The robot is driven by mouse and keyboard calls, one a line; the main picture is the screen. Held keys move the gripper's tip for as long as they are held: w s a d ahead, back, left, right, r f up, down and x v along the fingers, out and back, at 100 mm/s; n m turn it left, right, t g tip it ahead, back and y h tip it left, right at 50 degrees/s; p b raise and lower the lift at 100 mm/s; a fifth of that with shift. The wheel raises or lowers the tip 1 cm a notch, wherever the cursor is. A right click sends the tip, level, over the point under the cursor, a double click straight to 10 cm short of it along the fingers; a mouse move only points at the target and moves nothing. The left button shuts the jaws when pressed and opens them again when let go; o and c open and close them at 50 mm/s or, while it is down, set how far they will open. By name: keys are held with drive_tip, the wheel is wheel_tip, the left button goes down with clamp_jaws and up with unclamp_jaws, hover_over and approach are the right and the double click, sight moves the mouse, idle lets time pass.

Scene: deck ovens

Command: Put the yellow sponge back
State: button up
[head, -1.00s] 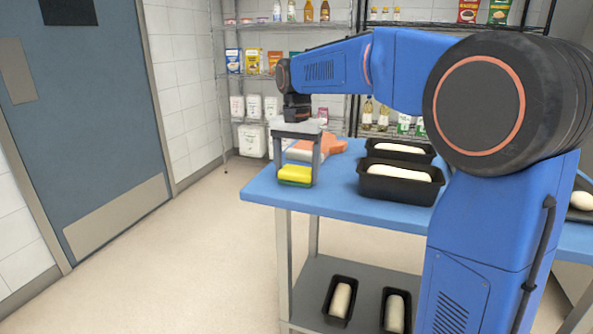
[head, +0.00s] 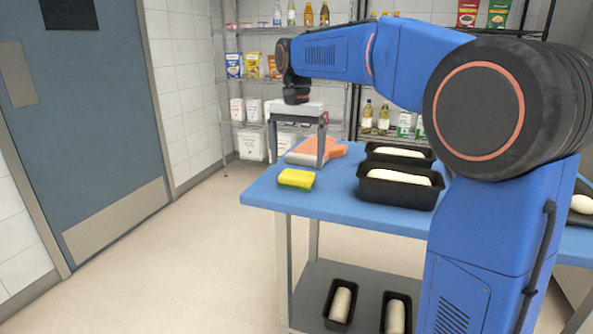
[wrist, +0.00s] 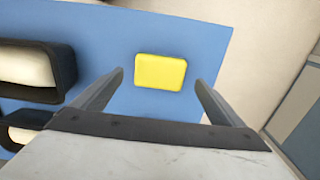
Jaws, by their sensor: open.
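The yellow sponge (head: 297,178) with a green underside lies flat on the blue table (head: 335,205), near its left front corner. It also shows in the wrist view (wrist: 160,71), just beyond and between the two fingers. My gripper (head: 296,158) is open and empty in the head view, pointing down. It is above and behind the sponge, apart from it. In the wrist view my gripper (wrist: 148,88) has its fingers spread wider than the sponge.
An orange and white item (head: 332,150) lies behind the sponge, partly hidden by my gripper. Two black loaf tins with dough, the nearer one (head: 400,190) right of the sponge, stand on the table. More tins (head: 341,303) are on the lower shelf. Floor left of the table is clear.

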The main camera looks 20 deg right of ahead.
sight(296, 174)
wheel_tip(296, 174, up, 6)
drive_tip(key=shift+r, duration=0.25)
drive_tip(key=shift+a, duration=0.1)
